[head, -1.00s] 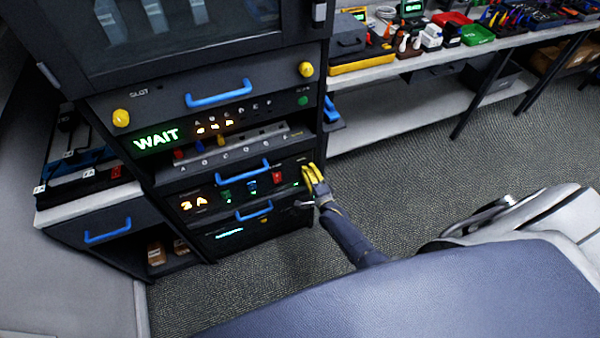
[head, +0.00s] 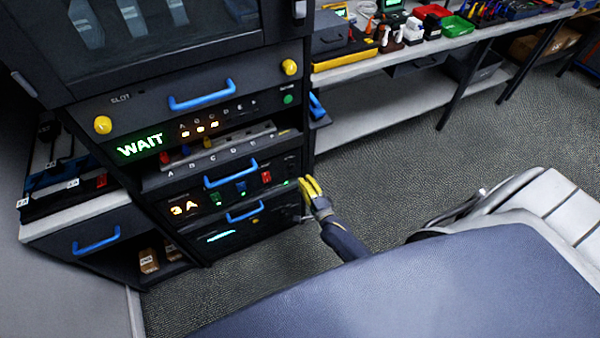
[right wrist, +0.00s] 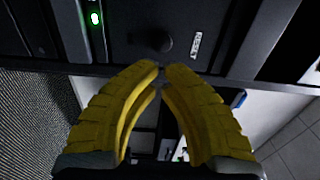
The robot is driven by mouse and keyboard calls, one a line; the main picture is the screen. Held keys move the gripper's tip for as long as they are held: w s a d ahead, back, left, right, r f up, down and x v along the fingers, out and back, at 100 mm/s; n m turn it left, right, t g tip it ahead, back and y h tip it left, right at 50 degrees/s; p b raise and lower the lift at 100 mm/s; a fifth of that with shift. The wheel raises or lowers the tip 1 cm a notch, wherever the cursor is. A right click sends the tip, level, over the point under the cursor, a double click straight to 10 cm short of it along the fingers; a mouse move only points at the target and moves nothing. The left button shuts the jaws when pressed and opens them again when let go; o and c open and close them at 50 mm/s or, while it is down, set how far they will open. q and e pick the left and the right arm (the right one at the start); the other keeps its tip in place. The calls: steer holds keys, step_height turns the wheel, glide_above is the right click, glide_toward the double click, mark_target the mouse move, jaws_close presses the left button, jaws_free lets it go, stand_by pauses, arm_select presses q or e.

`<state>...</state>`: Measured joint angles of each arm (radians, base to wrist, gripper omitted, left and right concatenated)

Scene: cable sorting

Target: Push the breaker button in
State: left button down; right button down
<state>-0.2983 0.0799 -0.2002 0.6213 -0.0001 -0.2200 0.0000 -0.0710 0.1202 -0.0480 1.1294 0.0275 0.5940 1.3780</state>
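The breaker button looks to be the dark round knob (right wrist: 166,44) on the black panel in the right wrist view, beside a small white label (right wrist: 195,45). I cannot make the button out in the head view. My right gripper (right wrist: 161,72) has its two yellow fingers drawn together at the tips, with nothing between them. The tips point at the panel just short of the knob in the picture; I cannot tell the distance in depth. In the head view the right gripper (head: 307,184) is at the right end of the "3A" panel (head: 206,203). My left gripper is out of view.
A green light (right wrist: 95,18) glows near the knob. Blue drawer handles (head: 231,173) stick out of the cabinet, which shows a green "WAIT" sign (head: 140,145). A shelved bench (head: 400,58) with tools stands behind. The carpeted floor (head: 400,160) right of the cabinet is clear.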

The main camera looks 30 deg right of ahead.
steer(key=s, duration=0.6)
steer(key=shift+s, duration=0.15)
steer(key=shift+a, duration=0.1)
stand_by(0.3)
steer(key=s+a+f+n+g, duration=0.1)
steer(key=s+f+n+g, duration=0.2)
steer(key=s+f+n, duration=0.35)
steer(key=s+a+f+n+g+y, duration=0.1)
steer(key=s+f+n+g, duration=0.2)
steer(key=f, duration=0.6)
steer(key=s+f+n+g, duration=0.2)
steer(key=s+f+n, duration=0.3)
steer(key=f, duration=0.2)
steer(key=s+f+n+g, duration=0.2)
steer(key=s+f+g, duration=0.1)
steer(key=s, duration=0.7)
steer(key=s+a+f+n+g, duration=0.1)
steer(key=s+f, duration=0.4)
steer(key=s, duration=0.5)
steer(key=s+a+f+n+g, duration=0.1)
steer(key=s+f+n+g, duration=0.3)
steer(key=s, duration=0.6)
steer(key=shift+s+a+f+n+g, duration=0.15)
steer(key=shift+a+f+n+g, duration=0.15)
steer(key=shift+f, duration=0.25)
